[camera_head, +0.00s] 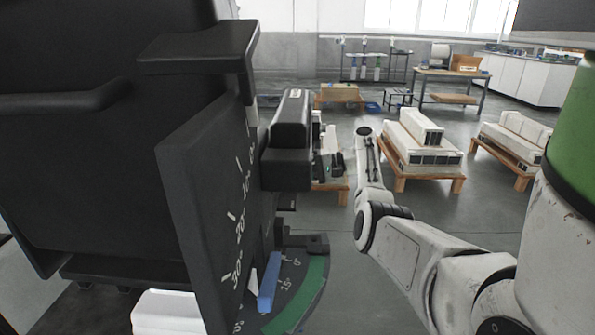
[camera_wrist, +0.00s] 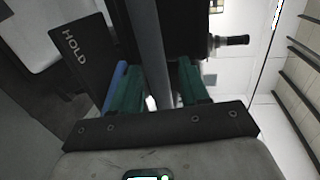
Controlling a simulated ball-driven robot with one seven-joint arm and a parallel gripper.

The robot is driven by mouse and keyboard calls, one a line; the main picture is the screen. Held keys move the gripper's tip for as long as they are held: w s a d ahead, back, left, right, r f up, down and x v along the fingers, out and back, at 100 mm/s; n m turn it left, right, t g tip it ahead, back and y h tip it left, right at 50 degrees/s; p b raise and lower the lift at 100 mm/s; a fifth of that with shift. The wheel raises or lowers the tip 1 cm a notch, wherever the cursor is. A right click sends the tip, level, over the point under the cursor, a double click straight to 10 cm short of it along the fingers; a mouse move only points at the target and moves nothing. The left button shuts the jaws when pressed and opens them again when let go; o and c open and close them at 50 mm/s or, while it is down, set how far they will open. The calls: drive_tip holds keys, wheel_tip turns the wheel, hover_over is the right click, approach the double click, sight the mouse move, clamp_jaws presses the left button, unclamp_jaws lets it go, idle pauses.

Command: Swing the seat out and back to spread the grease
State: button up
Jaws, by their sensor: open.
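The black seat (camera_head: 90,150) fills the left of the head view. A plate with white angle marks (camera_head: 205,200) stands on its near side. Below it is a dial (camera_head: 300,285) with a green band, a blue pointer (camera_head: 268,290) and a white pointer. My gripper (camera_head: 325,165) is right of the black block (camera_head: 291,140) beside the seat, partly hidden by it. In the wrist view my gripper (camera_wrist: 158,85) is open, with a grey bar (camera_wrist: 150,45) between its green fingers. Contact with the bar cannot be told. A black plate marked HOLD (camera_wrist: 85,55) is left of the fingers.
Pallets with white boxes (camera_head: 422,150) stand on the floor behind my arm. A workbench (camera_head: 450,80) and white cabinets (camera_head: 530,78) are at the back right. A white box (camera_head: 165,312) is at the lower left. The grey floor between is mostly clear.

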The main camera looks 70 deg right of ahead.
drive_tip(key=v, duration=1)
drive_tip(key=shift+s+p, duration=0.25)
drive_tip(key=shift+p, duration=0.1)
drive_tip(key=shift+d, duration=0.15)
idle(0.3)
